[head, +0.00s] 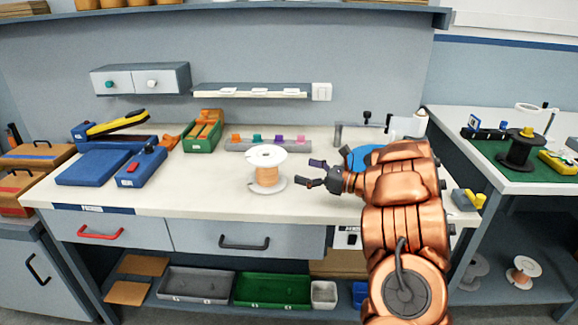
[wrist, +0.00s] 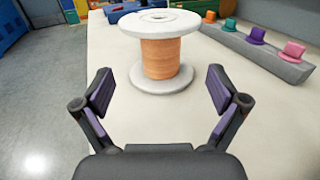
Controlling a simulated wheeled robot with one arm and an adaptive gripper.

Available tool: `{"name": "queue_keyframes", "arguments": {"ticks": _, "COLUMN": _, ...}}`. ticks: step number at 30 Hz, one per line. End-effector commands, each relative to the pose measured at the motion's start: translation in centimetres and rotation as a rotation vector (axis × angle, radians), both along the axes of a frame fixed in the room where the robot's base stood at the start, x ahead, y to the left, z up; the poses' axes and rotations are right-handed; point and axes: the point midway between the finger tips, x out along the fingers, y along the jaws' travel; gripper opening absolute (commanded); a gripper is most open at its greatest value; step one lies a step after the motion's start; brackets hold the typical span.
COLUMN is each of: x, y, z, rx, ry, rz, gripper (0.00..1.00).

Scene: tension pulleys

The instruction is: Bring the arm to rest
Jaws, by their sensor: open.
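My gripper (head: 314,173) is open and empty above the white workbench top, at the end of my copper-coloured arm. In the wrist view its two fingers (wrist: 158,98) are spread wide with bare bench between them. A white spool wound with copper wire (head: 267,170) stands upright on the bench, just left of the fingertips in the head view. In the wrist view the spool (wrist: 161,58) stands ahead of the fingers, apart from them. My arm hides part of the bench's right end and part of a blue round thing (head: 365,157).
A rail with coloured pegs (head: 265,143) lies behind the spool. Blue tools (head: 140,167) and a green bin (head: 203,135) stand at the left. A shelf (head: 250,91) and a drawer box (head: 140,79) hang above. The front bench strip is clear. A second bench (head: 520,180) stands right.

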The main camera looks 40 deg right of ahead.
Motion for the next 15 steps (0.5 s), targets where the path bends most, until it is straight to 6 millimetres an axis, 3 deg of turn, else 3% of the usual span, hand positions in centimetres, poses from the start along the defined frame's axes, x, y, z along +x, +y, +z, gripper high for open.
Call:
{"name": "queue_keyframes", "arguments": {"ticks": 9, "x": 0.2, "y": 0.0, "z": 0.1, "rx": 0.002, "ry": 0.007, "rz": -0.007, "gripper": 0.96}}
{"name": "queue_keyframes", "arguments": {"ticks": 15, "x": 3.4, "y": -1.0, "z": 2.2, "rx": 0.063, "ry": 0.116, "rz": -0.152, "gripper": 0.96}}
